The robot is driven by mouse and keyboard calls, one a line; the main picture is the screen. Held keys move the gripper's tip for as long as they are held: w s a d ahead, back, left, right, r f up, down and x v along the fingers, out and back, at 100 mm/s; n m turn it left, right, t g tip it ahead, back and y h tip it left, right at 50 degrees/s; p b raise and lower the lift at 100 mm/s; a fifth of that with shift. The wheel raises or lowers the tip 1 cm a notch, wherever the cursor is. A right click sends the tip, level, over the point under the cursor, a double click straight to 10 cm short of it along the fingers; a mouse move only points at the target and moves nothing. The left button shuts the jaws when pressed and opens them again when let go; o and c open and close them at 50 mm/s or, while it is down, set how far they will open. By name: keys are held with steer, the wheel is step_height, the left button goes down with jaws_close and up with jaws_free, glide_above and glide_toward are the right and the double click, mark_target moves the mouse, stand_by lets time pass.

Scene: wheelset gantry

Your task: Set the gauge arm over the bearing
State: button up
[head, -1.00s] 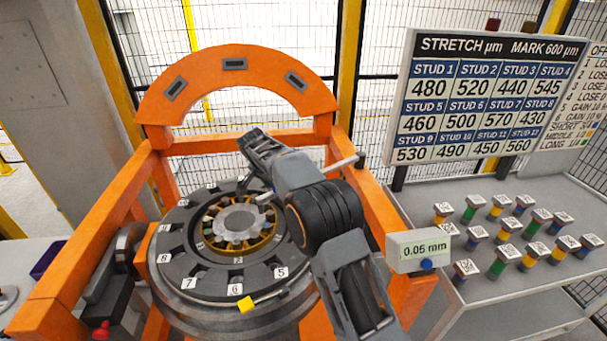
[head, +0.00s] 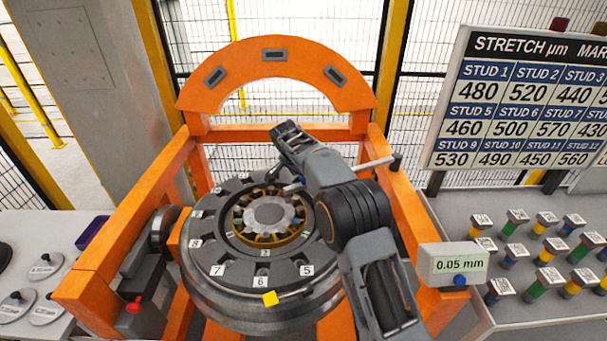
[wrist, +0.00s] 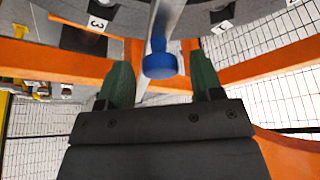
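The gauge arm (head: 375,162) is a thin silver rod with a dark end, at the right of the round grey ring. My arm crosses in front of its middle. Its left part shows near the upper right of the bearing (head: 270,213), which has a brass cage and grey centre. In the wrist view a silver bar (wrist: 168,18) carries a blue knob (wrist: 160,60). My gripper (wrist: 162,72) is open, with a green finger on either side of the knob and a visible gap at each side. In the head view its fingertips are hidden.
The numbered ring (head: 235,275) sits within an orange frame (head: 130,225) with an arch behind. Coloured studs (head: 546,252) stand on a grey table below a stretch board (head: 520,105). Discs lie at the left.

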steer(key=shift+r, duration=0.1)
steer(key=v, duration=1.3)
steer(key=shift+a+r+b, duration=0.2)
steer(key=shift+r+b, duration=0.1)
steer(key=shift+s, duration=0.15)
